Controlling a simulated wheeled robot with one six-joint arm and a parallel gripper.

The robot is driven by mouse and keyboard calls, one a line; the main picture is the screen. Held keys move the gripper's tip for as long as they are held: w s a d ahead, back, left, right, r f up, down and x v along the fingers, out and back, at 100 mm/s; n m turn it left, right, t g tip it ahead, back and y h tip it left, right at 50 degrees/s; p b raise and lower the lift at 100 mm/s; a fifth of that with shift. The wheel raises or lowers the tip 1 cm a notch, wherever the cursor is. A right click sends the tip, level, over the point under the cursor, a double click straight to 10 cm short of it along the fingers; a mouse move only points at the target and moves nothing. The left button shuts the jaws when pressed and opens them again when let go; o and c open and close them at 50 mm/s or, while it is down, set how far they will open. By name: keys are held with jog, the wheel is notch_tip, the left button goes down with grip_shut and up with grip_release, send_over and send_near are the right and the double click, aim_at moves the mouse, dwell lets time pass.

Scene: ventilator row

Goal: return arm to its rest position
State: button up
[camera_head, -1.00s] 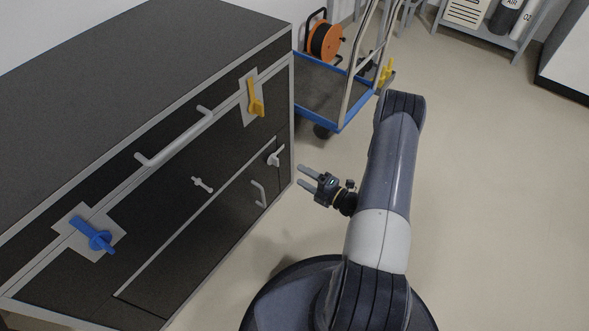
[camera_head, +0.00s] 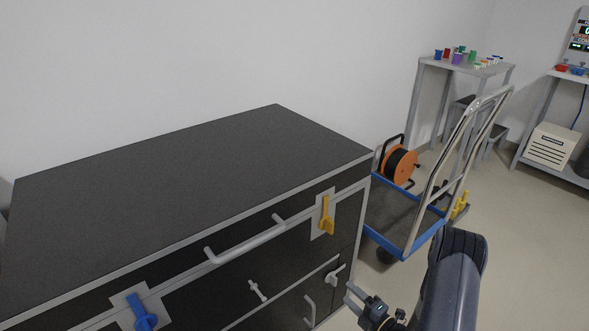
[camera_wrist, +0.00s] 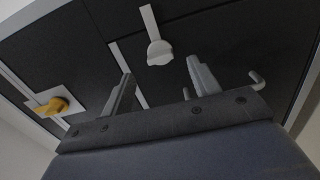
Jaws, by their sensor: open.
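My gripper (camera_head: 357,301) is at the lower right of the head view, in front of the cabinet's right end. Its two fingers are apart with nothing between them. In the wrist view the open fingers (camera_wrist: 160,88) point toward the dark cabinet front, with a pale latch (camera_wrist: 158,50) beyond the gap between them. My arm runs off the bottom edge of the head view, so much of it is hidden.
The black cabinet (camera_head: 190,190) carries a blue latch (camera_head: 141,312), a yellow latch (camera_head: 327,216) and a long bar handle (camera_head: 245,242). A blue trolley (camera_head: 396,243) with an orange cable reel (camera_head: 398,166) stands behind the arm. Floor is clear at right.

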jog(key=b+x, duration=0.1)
jog(key=x, duration=0.5)
jog(key=shift+s, duration=0.1)
jog(key=p+v, duration=0.2)
jog(key=v, duration=0.8)
jog(key=w+a+n, duration=0.5)
jog(key=w+n, duration=0.2)
jog(key=n, duration=1)
jog(key=shift+a+r+b, duration=0.2)
jog(key=shift+a+b, duration=0.1)
dwell(1.0)
